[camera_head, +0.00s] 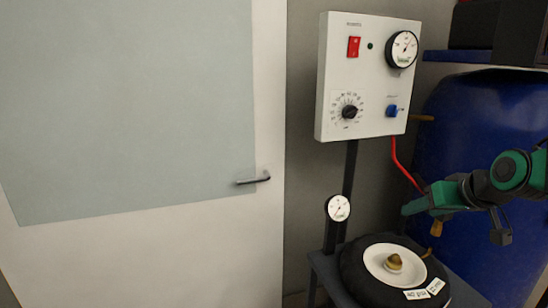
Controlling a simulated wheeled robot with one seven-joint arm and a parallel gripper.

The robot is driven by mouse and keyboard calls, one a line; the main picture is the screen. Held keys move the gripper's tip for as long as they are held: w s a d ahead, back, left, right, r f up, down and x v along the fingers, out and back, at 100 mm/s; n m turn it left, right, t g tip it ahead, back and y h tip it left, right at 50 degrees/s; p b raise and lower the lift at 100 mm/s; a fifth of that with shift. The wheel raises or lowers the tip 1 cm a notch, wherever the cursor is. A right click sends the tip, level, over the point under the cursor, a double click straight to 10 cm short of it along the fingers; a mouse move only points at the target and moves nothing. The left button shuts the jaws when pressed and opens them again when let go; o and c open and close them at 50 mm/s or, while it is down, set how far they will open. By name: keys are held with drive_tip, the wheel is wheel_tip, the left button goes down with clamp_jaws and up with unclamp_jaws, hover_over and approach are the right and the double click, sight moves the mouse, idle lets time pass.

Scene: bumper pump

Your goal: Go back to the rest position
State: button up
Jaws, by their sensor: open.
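My gripper (452,208), green and black, is at the right, in front of the blue barrel. It is above and to the right of the black bumper (352,278) and apart from it. I see nothing held in it, though its fingertips are small and dark. A red hose (402,168) runs down from the panel and passes behind my gripper. A brass-coloured fitting (437,229) shows just below the gripper; I cannot tell whether they touch. The bumper has a white centre disc with a brass knob (394,262).
A white control panel (366,75) carries a red switch, a dial, a gauge and a blue part. A small gauge (338,208) sits on the post below. The blue barrel (490,115) stands behind my arm. A door (140,255) with a handle fills the left.

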drive_tip(key=s+d+f+m+g, duration=0.1)
drive_tip(key=s+f+m+g, duration=0.1)
drive_tip(key=s, duration=0.7)
drive_tip(key=s+d+f+m+g, duration=0.1)
drive_tip(key=s+f+g, duration=0.3)
drive_tip(key=s, duration=0.5)
drive_tip(key=s+d+f+m+g, duration=0.2)
drive_tip(key=s+f+m+g, duration=0.1)
drive_tip(key=s, duration=0.6)
drive_tip(key=shift+h, duration=0.3)
drive_tip(key=shift+d, duration=0.1)
drive_tip(key=shift+w+f, duration=0.25)
drive_tip(key=shift+w, duration=0.3)
